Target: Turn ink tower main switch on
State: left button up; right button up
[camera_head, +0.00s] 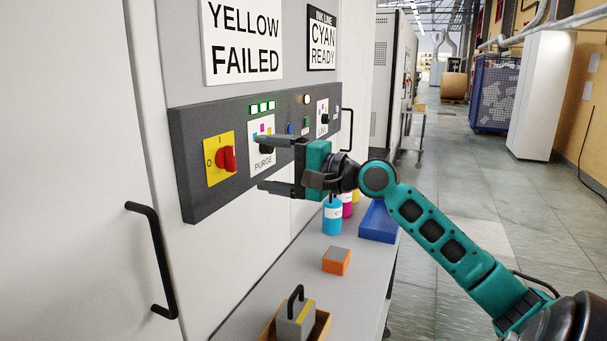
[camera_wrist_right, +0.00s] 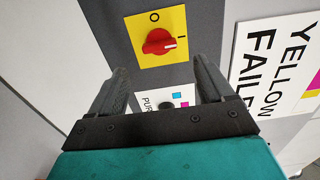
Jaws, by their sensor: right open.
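The main switch is a red knob (camera_head: 227,158) on a yellow plate (camera_head: 213,171) with I and O marks, at the left end of the dark control panel (camera_head: 194,202). In the right wrist view the knob (camera_wrist_right: 158,41) lies beyond the fingertips, and the white mark on its end points toward the I. My right gripper (camera_head: 262,166) is open and empty. It is just right of the switch in the head view, in front of the PURGE plate (camera_head: 263,162), partly hiding the plate's black knob. My left gripper is not in view.
Signs reading YELLOW FAILED (camera_head: 243,40) and CYAN READY (camera_head: 322,36) hang above the panel. Below, a bench (camera_head: 285,290) holds an orange block (camera_head: 337,261), a blue tray (camera_head: 378,224) and bottles (camera_head: 332,217). A black door handle (camera_head: 152,260) sticks out at left.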

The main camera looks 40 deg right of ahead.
jog(key=b+v, duration=0.1)
jog(key=v, duration=0.5)
jog(key=shift+s, duration=0.4)
jog(key=shift+d, duration=0.15)
